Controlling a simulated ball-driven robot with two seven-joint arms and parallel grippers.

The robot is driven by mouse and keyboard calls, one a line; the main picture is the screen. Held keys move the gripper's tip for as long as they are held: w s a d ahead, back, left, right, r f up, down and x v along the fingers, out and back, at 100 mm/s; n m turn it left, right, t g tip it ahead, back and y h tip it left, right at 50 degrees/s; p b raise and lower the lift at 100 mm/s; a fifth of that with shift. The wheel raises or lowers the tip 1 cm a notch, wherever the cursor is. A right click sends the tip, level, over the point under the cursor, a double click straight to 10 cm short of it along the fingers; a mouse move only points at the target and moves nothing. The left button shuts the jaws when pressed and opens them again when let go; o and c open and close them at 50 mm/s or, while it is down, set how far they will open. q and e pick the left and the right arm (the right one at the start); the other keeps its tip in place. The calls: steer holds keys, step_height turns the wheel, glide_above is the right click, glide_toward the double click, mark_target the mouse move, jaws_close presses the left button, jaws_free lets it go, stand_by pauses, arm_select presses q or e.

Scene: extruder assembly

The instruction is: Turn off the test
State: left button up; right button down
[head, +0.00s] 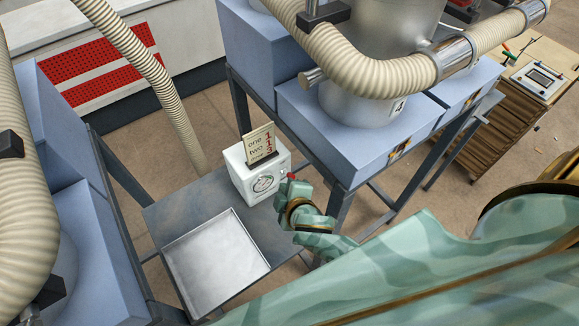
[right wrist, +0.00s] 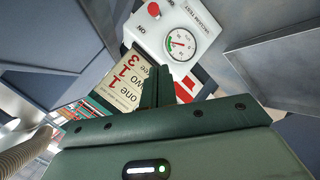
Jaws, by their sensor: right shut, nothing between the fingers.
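The white test box (head: 240,178) stands at the back of a grey table, with a round gauge (head: 264,184) on its front. The gauge also shows in the right wrist view (right wrist: 181,44), beside small test lettering. A red knob (right wrist: 154,10) is on the box's face near the top of that view, with small lettering beside it. My right gripper (head: 286,187) is at the box's right side in the head view. Its fingers (right wrist: 158,88) are shut and empty, pointing toward the box; contact with it cannot be told. My left gripper is not in view.
A printed card (head: 259,145) stands up from the box. An empty metal tray (head: 215,262) lies in front of it. Blue machine blocks (head: 330,140) on a frame stand close at the right, with a ribbed hose (head: 360,75) above. A wooden cart (head: 505,105) is far right.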

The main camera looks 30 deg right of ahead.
mark_target(289, 175)
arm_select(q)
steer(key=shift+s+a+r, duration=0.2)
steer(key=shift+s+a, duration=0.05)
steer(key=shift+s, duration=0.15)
arm_select(e)
steer(key=w+d+f, duration=0.4)
steer(key=w+f, duration=0.3)
steer(key=shift+f, duration=0.25)
steer(key=shift+w, duration=0.15)
